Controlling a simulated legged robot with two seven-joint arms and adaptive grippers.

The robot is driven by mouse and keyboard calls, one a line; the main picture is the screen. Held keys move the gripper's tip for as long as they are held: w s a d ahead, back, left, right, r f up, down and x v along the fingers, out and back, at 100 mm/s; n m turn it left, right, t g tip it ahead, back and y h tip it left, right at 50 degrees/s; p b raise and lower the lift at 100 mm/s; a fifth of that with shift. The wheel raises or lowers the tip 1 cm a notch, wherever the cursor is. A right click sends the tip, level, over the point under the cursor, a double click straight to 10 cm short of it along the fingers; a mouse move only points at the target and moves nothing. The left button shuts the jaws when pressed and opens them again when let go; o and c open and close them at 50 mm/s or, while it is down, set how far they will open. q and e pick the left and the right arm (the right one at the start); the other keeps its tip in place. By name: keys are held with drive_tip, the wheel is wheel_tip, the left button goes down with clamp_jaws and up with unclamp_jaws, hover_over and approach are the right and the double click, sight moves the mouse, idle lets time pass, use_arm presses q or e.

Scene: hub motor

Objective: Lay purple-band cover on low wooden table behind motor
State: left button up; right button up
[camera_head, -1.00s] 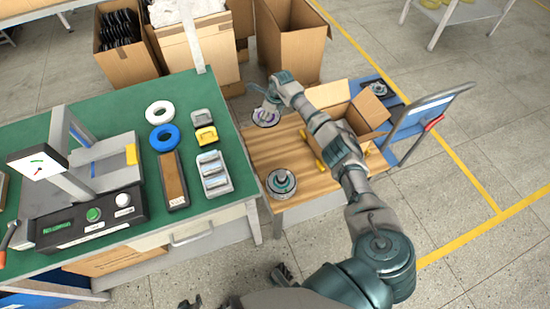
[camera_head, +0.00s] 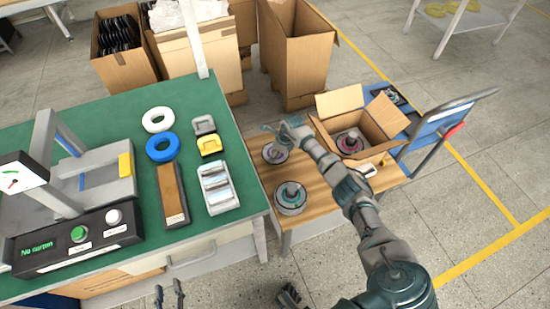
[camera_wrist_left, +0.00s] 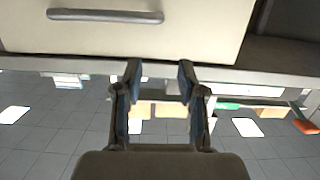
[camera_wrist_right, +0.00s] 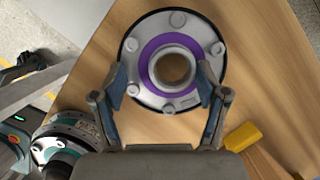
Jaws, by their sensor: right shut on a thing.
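The purple-band cover (camera_head: 276,153) is a round grey disc with a purple ring and a central hole. It is at the far left part of the low wooden table (camera_head: 318,205), behind the motor (camera_head: 290,197). In the right wrist view the cover (camera_wrist_right: 172,65) is flat over the wood, between the fingers of my right gripper (camera_wrist_right: 162,85), which is shut on it. I cannot tell whether it rests fully on the wood. My right gripper (camera_head: 275,132) is just above it in the head view. My left gripper (camera_wrist_left: 158,80) is open and empty, near the green bench's drawer.
An open cardboard box (camera_head: 375,125) on the table holds a red-banded part (camera_head: 350,142). The green bench (camera_head: 110,115) stands left, with rings and trays. A blue cart (camera_head: 430,125) is at the right. Tall cartons (camera_head: 295,60) stand behind.

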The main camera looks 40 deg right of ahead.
wheel_tip(320, 180, down, 3)
drive_tip(key=shift+s+b, duration=0.1)
drive_tip(key=shift+b, duration=0.25)
drive_tip(key=shift+f, duration=0.1)
use_arm(q)
drive_tip(key=shift+w+d+r+t+h, duration=0.15)
drive_tip(key=shift+r+t, duration=0.3)
drive_tip(key=shift+r, duration=0.15)
drive_tip(key=shift+w+d+r+t+h, duration=0.1)
drive_tip(key=shift+w+r+t+h, duration=0.05)
drive_tip(key=shift+r+t, duration=0.35)
use_arm(e)
drive_tip(key=o, duration=1.2)
use_arm(q)
drive_tip(key=shift+w, duration=0.15)
use_arm(e)
drive_tip(key=shift+o, duration=0.2)
use_arm(q)
drive_tip(key=shift+r, duration=0.1)
